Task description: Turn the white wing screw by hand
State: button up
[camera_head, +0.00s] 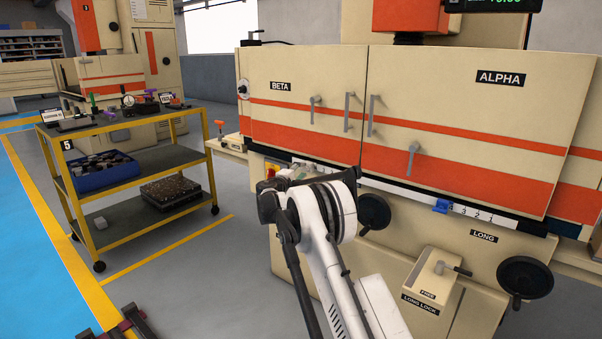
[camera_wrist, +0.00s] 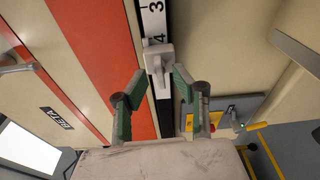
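The white wing screw (camera_wrist: 158,58) shows in the wrist view as a pale block with a narrow tab on the numbered scale strip (camera_wrist: 152,20), beside the number 4. My gripper (camera_wrist: 158,82) is open, with its green-padded fingers apart. The fingertips sit near the screw's tab, one to each side in the picture; nothing is seen gripped. I cannot tell whether either finger touches it. In the head view my arm reaches the front of the cream and orange machine (camera_head: 300,70), and the fingers and white screw cannot be made out.
A blue clamp (camera_head: 441,206) sits farther right on the scale rail. Black handwheels (camera_head: 525,278) and door handles (camera_head: 413,160) stick out from the machine. A yellow cart (camera_head: 135,216) with tools stands left; the floor between is clear. A yellow-and-red switch (camera_wrist: 198,121) is close to my right finger.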

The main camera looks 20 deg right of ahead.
jog(key=shift+w+a+v, duration=0.1)
jog(key=shift+w+v, duration=0.05)
jog(key=shift+v, duration=1.35)
jog(key=shift+w+a+v, duration=0.15)
jog(key=shift+w+v, duration=0.05)
jog(key=shift+v, duration=1.25)
